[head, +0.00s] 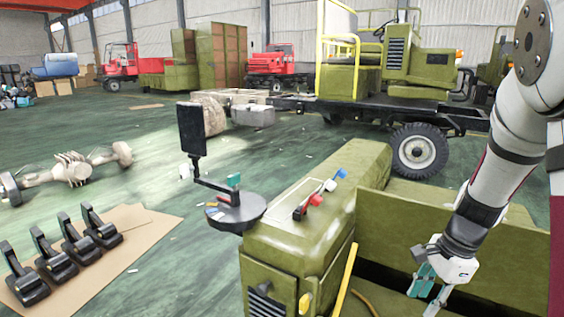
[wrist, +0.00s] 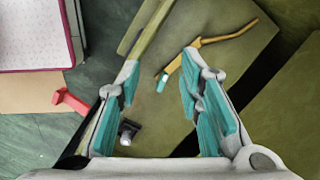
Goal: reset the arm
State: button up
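My arm (head: 500,140) comes down from the upper right in the head view. My gripper (head: 432,293) hangs at its end, low over the open box-like part of the green chassis (head: 310,220). In the wrist view my gripper (wrist: 158,95) has its two teal-padded fingers wide apart, with nothing between the pads. Below the fingers lies a green surface with a yellow lever (wrist: 222,38) and a small black part (wrist: 128,132).
Several black pedals (head: 60,250) lie on cardboard at the left. Green trucks stand behind.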

jog(key=s+a+r+n, duration=1)
jog(key=s+a+r, duration=0.2)
jog(key=s+r, duration=0.1)
jog(key=s+r+n+h, duration=0.25)
jog(key=s+n, duration=0.55)
jog(key=s, duration=0.7)
notch_tip(320, 180, up, 24)
jog(key=t+p, duration=0.3)
jog(key=p, duration=1.9)
jog(key=shift+w+a+t+y, duration=0.3)
jog(key=shift+a+y, duration=0.05)
jog(key=shift+a, duration=0.05)
jog(key=shift+a, duration=0.15)
